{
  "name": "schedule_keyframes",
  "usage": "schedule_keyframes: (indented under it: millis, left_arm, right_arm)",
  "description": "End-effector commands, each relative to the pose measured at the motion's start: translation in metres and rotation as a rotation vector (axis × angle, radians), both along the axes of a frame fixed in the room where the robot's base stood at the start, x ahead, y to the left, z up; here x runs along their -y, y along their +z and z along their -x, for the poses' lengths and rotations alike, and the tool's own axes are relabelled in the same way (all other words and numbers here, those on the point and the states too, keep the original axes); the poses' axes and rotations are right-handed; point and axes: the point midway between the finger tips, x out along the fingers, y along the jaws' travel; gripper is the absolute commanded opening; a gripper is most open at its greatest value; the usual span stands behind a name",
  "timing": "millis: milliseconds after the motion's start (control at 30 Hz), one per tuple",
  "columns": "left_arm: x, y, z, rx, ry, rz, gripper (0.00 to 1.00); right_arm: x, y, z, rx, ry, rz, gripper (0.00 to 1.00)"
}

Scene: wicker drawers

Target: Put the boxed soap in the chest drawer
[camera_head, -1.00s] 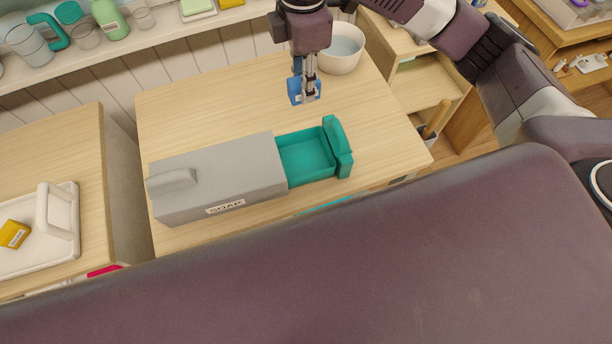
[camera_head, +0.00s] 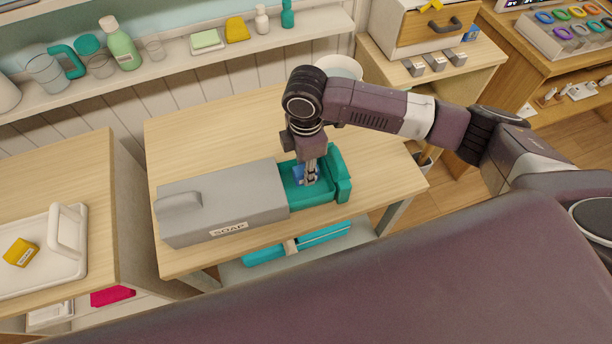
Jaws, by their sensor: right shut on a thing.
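The grey chest (camera_head: 225,200) with a SOAP label stands on the wooden table. Its teal drawer (camera_head: 342,180) is pulled out to the right. My right gripper (camera_head: 309,182) is over the open drawer, pointing down, shut on a small blue box (camera_head: 299,173), the boxed soap. The box is at or within the drawer opening; whether it touches the drawer floor I cannot tell. The gripper and arm hide part of the box and the drawer's back wall. My left gripper is not in view.
A white tray (camera_head: 70,262) with a yellow box (camera_head: 20,252) is on the left table. A shelf (camera_head: 180,72) with bottles and cups runs along the wall. A white bowl (camera_head: 340,67) stands behind my right arm. The wooden table (camera_head: 210,128) is bare behind the chest.

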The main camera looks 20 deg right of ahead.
Motion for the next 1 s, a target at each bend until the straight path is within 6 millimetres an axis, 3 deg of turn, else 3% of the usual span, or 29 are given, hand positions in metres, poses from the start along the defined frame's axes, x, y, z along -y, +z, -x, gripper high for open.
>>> schedule_keyframes:
  millis: [300,500,733,767,900,1000]
  left_arm:
    - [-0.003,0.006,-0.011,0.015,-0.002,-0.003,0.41]
    - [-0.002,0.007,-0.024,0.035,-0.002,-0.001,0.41]
    - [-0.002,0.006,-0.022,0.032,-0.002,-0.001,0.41]
    - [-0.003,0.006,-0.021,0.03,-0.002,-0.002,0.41]
    - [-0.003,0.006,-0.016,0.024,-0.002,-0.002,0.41]
    - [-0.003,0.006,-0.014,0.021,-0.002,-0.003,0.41]
  right_arm:
    - [0.0,-0.041,0.001,-0.002,0.0,0.001,0.0]
    - [0.0,-0.044,0.0,0.001,0.001,0.0,0.0]
    - [0.0,-0.047,0.0,0.0,0.001,0.0,0.0]
    - [0.0,-0.047,0.0,0.0,0.001,0.0,0.27]
    - [0.0,-0.047,0.0,0.0,0.001,0.001,0.41]
    - [0.0,-0.047,0.0,0.0,0.001,0.001,0.41]
